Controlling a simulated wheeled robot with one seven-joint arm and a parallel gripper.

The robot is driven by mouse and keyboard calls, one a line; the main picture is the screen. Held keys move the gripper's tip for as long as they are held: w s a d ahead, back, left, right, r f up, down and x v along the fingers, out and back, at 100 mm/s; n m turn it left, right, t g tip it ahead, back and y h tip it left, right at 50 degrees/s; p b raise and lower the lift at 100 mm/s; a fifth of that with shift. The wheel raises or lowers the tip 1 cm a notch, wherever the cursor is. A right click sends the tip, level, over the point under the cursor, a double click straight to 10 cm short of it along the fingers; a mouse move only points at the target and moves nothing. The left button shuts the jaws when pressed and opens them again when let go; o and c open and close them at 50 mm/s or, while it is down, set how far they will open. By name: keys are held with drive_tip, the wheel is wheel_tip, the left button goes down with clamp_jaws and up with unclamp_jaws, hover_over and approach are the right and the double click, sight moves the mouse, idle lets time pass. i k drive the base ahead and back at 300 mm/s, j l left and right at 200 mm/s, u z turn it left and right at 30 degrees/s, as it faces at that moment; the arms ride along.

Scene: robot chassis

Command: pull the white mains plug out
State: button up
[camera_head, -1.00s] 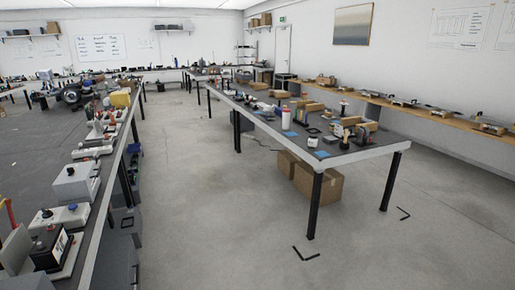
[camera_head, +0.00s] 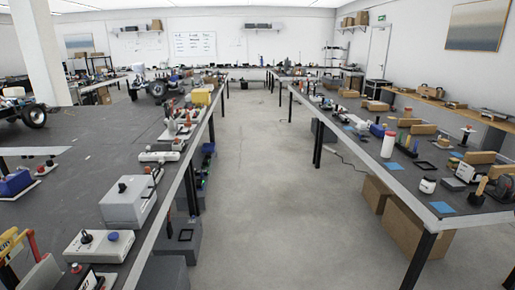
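I cannot make out the white mains plug for certain. A white strip that looks like a socket strip (camera_head: 159,156) lies near the edge of the left bench (camera_head: 60,222), but anything plugged into it is too small to tell. A grey box (camera_head: 129,202) with a black knob on top stands nearer on the same bench. In front of it is a pale flat box (camera_head: 98,246) with a black knob and a blue knob. My gripper is not in view.
A clear concrete aisle (camera_head: 255,165) runs between the left bench and the right bench (camera_head: 440,207). Dark bins (camera_head: 181,236) stand under the left bench edge. Cardboard boxes (camera_head: 412,238) sit under the right bench. A white pillar (camera_head: 34,55) stands at the back left.

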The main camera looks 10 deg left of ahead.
sight(162, 160)
drive_tip(key=i+u, duration=0.25)
drive_tip(key=i, duration=1.55)
drive_tip(key=i+u, duration=0.35)
drive_tip(key=i+l+u, duration=0.3)
drive_tip(key=i, duration=0.25)
drive_tip(key=i+l+u, duration=0.2)
drive_tip(key=i+u, duration=0.65)
drive_tip(key=i+l+u, duration=0.1)
drive_tip(key=i+u, duration=0.35)
